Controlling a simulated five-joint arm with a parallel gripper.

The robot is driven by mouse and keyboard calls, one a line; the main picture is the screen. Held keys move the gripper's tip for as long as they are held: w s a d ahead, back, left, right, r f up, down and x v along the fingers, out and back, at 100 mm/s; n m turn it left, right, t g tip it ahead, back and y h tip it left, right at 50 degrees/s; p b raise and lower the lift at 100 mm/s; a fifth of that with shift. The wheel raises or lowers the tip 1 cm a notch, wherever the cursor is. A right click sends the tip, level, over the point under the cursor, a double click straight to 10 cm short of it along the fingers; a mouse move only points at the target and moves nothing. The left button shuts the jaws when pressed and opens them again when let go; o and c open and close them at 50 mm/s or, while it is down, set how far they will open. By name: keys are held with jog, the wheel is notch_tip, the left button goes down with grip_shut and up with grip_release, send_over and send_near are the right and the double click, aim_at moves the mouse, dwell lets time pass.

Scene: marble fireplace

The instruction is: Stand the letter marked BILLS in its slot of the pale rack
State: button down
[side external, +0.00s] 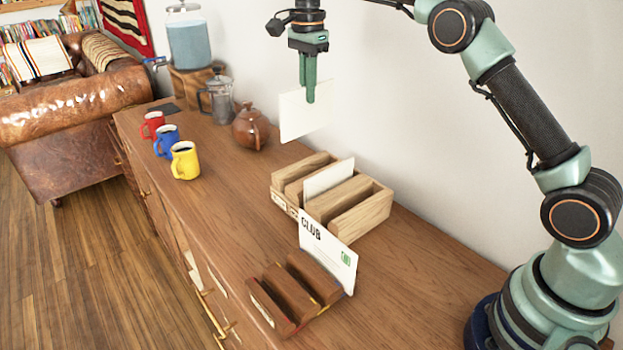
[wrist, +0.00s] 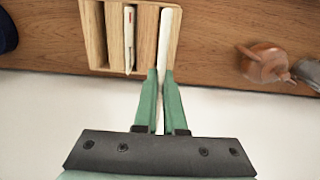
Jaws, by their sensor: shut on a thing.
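My gripper (side external: 309,92) is shut on a plain white letter (side external: 296,118), which hangs upright in the air above and behind the pale rack (side external: 365,212). No marking shows on the held letter, so I cannot read its name. In the wrist view, my gripper (wrist: 160,76) pinches the letter (wrist: 165,38), seen edge-on along the right side of the pale rack (wrist: 96,35). Another white letter (side external: 328,178) stands in a middle slot of the pale rack; it also shows in the wrist view (wrist: 129,38). Other slots of that rack look empty.
A dark rack (side external: 272,308) in front holds a letter marked CLUB (side external: 328,258). A brown teapot (side external: 250,127), a glass press (side external: 218,100) and red, blue and yellow mugs (side external: 185,162) stand farther left. The wall is close behind. The wood top between mugs and racks is clear.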

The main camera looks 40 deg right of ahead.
aim_at(309, 132)
jog(key=shift+d+f, duration=0.1)
jog(key=shift+f, duration=4.3)
jog(key=shift+f, duration=1.25)
jog(key=shift+f, duration=0.35)
jog(key=shift+f, duration=0.75)
jog(key=shift+f, duration=0.35)
jog(key=shift+f, duration=0.65)
jog(key=shift+f, duration=0.35)
jog(key=shift+f, duration=0.1)
